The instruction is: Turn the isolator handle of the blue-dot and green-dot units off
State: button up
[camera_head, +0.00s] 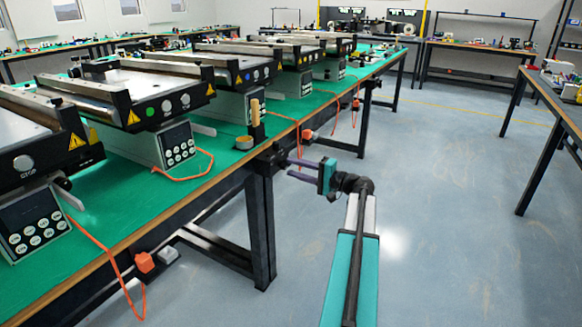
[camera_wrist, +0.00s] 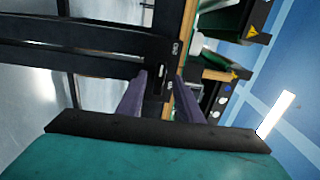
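The green-dot unit (camera_head: 135,98) is a mini conveyor on the green-topped bench, its green dot on the black end plate. The blue-dot unit (camera_head: 222,75) stands farther back along the same row, with a blue dot on its end plate. A pale lever (camera_head: 203,129) sticks out beside the green-dot unit's keypad box; I cannot tell whether it is an isolator handle or how it is set. My gripper (camera_head: 289,169) is open and empty, beside the bench edge and apart from both units. Its purple fingers (camera_wrist: 158,85) show spread in the wrist view.
A nearer conveyor (camera_head: 30,140) stands at the left. A wooden-handled tool (camera_head: 255,112) and a small round tin (camera_head: 244,142) sit near the bench edge. Orange cables (camera_head: 108,255) hang over the edge. The bench leg (camera_head: 260,230) is close to my arm.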

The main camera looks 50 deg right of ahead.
jog(key=p+v, duration=0.1)
jog(key=v, duration=1)
dwell(0.3)
jog(key=w+a+f+n+g+y+p, duration=0.1)
jog(key=w+a+f+g+p, duration=0.25)
jog(key=a+f, duration=0.65)
jog(key=w+a+f+n+g+y+p, duration=0.2)
jog(key=a+f+g, duration=0.3)
jog(key=a, duration=0.9)
jog(key=w+a+f+n+g+y+p, duration=0.1)
jog(key=w+a+f+g+p, duration=0.2)
jog(key=a+f, duration=0.7)
jog(key=s+a+f+n+g+h+p, duration=0.2)
jog(key=s+a+f+n+g+p, duration=0.25)
jog(key=s+a, duration=0.55)
jog(key=s+a+f+n+g+h+p, duration=0.25)
jog(key=s+a+f+g, duration=0.25)
jog(key=s+a, duration=0.55)
jog(key=s+a+n+g+h+p, duration=0.1)
jog(key=s+a+n+h+p, duration=0.1)
jog(key=s, duration=0.6)
jog(key=shift+f+n+g+h+p, duration=0.45)
jog(key=shift+n+h+p, duration=0.2)
jog(key=shift+n+h, duration=0.35)
